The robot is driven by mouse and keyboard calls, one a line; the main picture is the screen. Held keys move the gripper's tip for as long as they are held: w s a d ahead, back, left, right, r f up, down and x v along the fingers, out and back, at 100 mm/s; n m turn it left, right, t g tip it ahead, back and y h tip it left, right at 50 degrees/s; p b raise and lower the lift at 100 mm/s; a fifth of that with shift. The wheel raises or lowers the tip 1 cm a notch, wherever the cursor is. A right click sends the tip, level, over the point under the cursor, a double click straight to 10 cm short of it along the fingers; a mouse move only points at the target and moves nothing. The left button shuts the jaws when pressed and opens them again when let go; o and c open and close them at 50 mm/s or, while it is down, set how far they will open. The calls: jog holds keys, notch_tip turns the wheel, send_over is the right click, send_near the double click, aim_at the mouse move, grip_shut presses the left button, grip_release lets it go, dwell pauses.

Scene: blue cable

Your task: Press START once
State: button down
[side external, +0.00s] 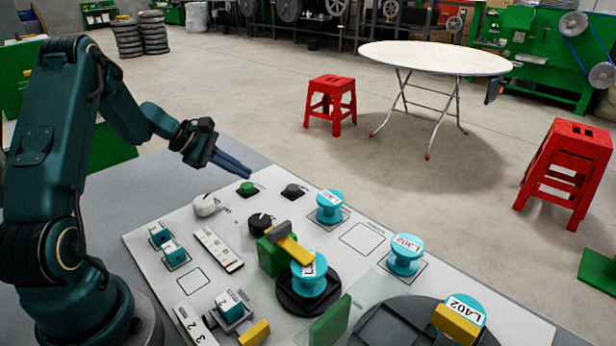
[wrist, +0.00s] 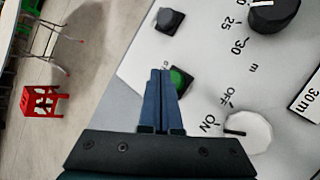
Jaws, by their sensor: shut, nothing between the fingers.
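A round green button (side external: 247,188) on a dark square base sits near the far edge of the white panel (side external: 150,248). I cannot read a START label beside it. In the wrist view the green button (wrist: 180,80) shows just right of my fingertips, partly hidden by them. My gripper (side external: 247,172) is shut and empty, its blue fingers pointing down toward the button from the left. The tips look slightly above it; I see no clear contact. A dark button (side external: 292,190) sits to the right of the green one and also shows in the wrist view (wrist: 169,20).
A white ON/OFF knob (wrist: 248,131) and a black dial (side external: 260,223) with length marks stand close by. Turquoise spools (side external: 329,206), a green block with a yellow bar (side external: 290,243) and a dark turntable (side external: 405,325) fill the panel's nearer right part. Space above the panel's far edge is free.

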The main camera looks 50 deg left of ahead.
jog(key=shift+f, duration=0.2)
jog(key=shift+f, duration=0.25)
